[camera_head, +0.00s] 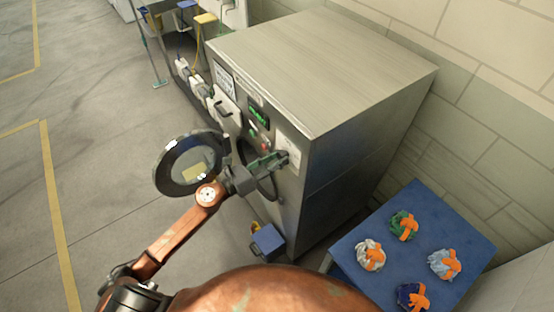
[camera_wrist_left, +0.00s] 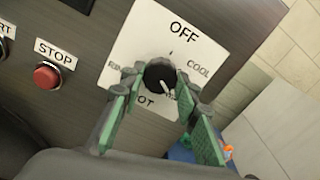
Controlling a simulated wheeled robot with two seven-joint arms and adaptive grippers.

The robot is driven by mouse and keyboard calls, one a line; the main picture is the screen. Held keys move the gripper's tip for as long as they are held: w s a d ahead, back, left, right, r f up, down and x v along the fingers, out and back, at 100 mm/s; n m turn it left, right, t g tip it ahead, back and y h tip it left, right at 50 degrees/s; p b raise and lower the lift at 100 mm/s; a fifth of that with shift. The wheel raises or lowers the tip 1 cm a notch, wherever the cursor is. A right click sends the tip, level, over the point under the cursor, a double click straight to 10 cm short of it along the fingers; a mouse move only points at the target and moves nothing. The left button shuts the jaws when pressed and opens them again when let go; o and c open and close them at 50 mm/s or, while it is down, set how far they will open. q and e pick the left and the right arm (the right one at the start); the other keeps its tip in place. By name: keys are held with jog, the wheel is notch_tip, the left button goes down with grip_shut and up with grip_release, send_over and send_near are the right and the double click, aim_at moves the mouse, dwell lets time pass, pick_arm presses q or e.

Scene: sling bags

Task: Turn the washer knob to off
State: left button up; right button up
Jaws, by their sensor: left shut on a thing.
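The washer (camera_head: 345,160) is a grey metal cabinet with its control panel facing left in the head view. In the left wrist view the black knob (camera_wrist_left: 160,74) sits on a white plate (camera_wrist_left: 137,42) marked OFF at the top, COOL at the right and HOT at the bottom. Its white pointer line points down and slightly right, away from OFF. My left gripper (camera_wrist_left: 158,80) has its green-padded fingers on both sides of the knob, shut on it. In the head view my left gripper (camera_head: 272,161) is at the panel's right end and hides most of the knob.
The round washer door (camera_head: 188,163) stands open beside my left arm. A red STOP button (camera_wrist_left: 47,75) is left of the knob plate. A blue table (camera_head: 345,252) with several tied bundles stands at the lower right. A blue container (camera_head: 267,240) is on the floor.

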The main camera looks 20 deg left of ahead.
pick_arm(q)
jog(key=n+p, duration=0.2)
jog(key=n, duration=0.3)
jog(key=shift+r+p, duration=0.1)
jog(key=shift+p, duration=0.3)
jog(key=n+p, duration=0.2)
jog(key=n, duration=0.2)
jog(key=n+p, duration=0.1)
jog(key=n, duration=0.1)
jog(key=shift+n, duration=0.4)
jog(key=n+p, duration=0.4)
jog(key=n, duration=0.2)
jog(key=n+p, duration=0.2)
jog(key=n, duration=0.1)
jog(key=shift+n, duration=0.3)
jog(key=shift+n+p, duration=0.55)
jog(key=shift+n, duration=0.55)
